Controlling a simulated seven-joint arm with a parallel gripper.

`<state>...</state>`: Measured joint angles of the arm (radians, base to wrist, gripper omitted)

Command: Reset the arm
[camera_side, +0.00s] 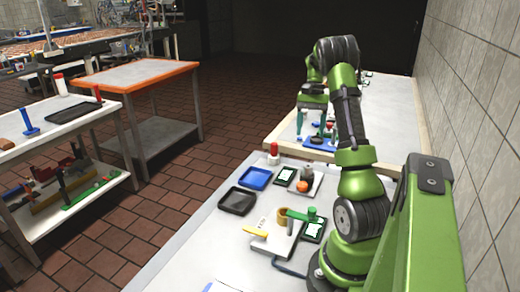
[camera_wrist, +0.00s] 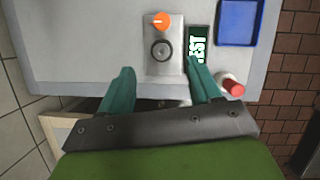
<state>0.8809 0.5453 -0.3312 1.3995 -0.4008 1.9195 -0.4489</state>
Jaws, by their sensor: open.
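My gripper (camera_side: 312,124) hangs from the raised green arm, near the gap between the front and back tables in the side view. In the wrist view its two teal fingers (camera_wrist: 160,78) are spread apart with nothing between them. Beyond the fingertips lies a grey plate (camera_wrist: 155,42) with an orange knob-like piece (camera_wrist: 161,20) and a dark round piece (camera_wrist: 162,50). My fingers appear to be above the table's far edge; the exact height cannot be told.
A white bottle with a red cap (camera_side: 273,154) stands near the gripper, also in the wrist view (camera_wrist: 231,85). A blue tray (camera_side: 255,178), a black tray (camera_side: 238,201) and small display panels (camera_side: 285,176) lie on the front table. The back table holds a blue item (camera_side: 318,148).

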